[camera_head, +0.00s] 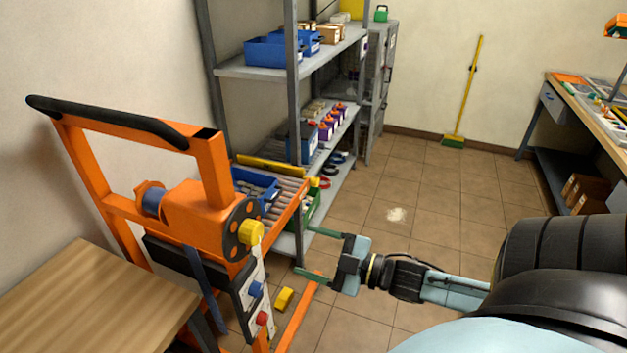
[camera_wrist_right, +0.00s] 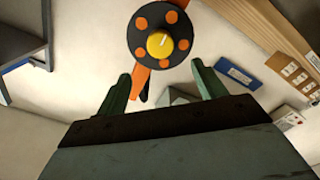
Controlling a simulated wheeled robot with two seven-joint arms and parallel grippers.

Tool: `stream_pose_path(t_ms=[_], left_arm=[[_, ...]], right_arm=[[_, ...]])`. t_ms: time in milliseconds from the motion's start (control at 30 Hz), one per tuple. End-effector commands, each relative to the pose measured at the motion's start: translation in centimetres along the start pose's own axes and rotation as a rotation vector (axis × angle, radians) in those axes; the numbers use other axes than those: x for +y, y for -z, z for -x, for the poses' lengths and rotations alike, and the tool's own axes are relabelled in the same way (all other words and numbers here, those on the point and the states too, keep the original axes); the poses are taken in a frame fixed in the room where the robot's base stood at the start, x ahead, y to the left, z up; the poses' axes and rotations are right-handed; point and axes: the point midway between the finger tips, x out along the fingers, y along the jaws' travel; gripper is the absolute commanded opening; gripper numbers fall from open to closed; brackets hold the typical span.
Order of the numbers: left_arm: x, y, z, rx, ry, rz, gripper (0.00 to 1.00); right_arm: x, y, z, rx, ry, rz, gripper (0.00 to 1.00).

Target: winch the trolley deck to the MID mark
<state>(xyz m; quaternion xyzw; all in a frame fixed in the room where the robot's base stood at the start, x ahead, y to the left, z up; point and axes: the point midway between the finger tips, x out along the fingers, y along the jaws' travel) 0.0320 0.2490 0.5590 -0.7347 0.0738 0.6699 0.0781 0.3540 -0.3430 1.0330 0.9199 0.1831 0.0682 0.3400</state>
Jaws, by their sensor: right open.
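The orange trolley (camera_head: 210,163) stands at the left with a black-grip handle. Its winch wheel (camera_head: 236,229) is a dark disc with orange spots and a yellow knob (camera_head: 250,232). The wheel (camera_wrist_right: 137,34) and knob (camera_wrist_right: 160,45) also show in the right wrist view, ahead of the fingers. The deck (camera_head: 283,186) has rollers and carries a blue bin. Below the wheel is a pale plate (camera_head: 254,296) with blue and red markers; no lettering is readable. My right gripper (camera_head: 302,253) is open and empty, right of the wheel and apart from it. My left gripper is not seen.
A grey shelf (camera_head: 262,72) with bins stands behind the trolley. A wooden table (camera_head: 95,300) is at the front left, and a workbench (camera_head: 590,105) at the far right. A broom (camera_head: 466,90) leans on the back wall. The middle floor is clear apart from a pale patch.

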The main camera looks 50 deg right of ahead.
Motion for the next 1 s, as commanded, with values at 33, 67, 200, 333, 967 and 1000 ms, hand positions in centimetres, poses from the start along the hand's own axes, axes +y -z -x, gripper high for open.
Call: stream_pose_path(t_ms=[33, 67, 200, 333, 967, 1000], left_arm=[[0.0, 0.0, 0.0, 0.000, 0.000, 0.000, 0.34], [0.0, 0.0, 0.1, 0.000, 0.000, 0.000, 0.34], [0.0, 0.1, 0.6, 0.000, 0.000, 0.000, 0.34], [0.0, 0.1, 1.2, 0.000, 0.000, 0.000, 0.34], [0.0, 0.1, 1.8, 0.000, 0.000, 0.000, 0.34], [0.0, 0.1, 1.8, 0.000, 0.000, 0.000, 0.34]], right_arm=[[0.0, 0.0, 0.0, 0.000, 0.000, -0.008, 0.70], [0.0, 0.0, 0.0, 0.000, 0.000, -0.023, 0.70], [0.1, 0.1, -0.1, 0.000, 0.002, -0.227, 0.70], [0.1, 0.2, -0.2, 0.000, 0.002, -0.523, 0.70], [0.0, 0.2, -4.7, 0.004, -0.002, -0.899, 0.70], [0.0, 0.2, -5.3, 0.002, -0.002, -0.899, 0.70]])
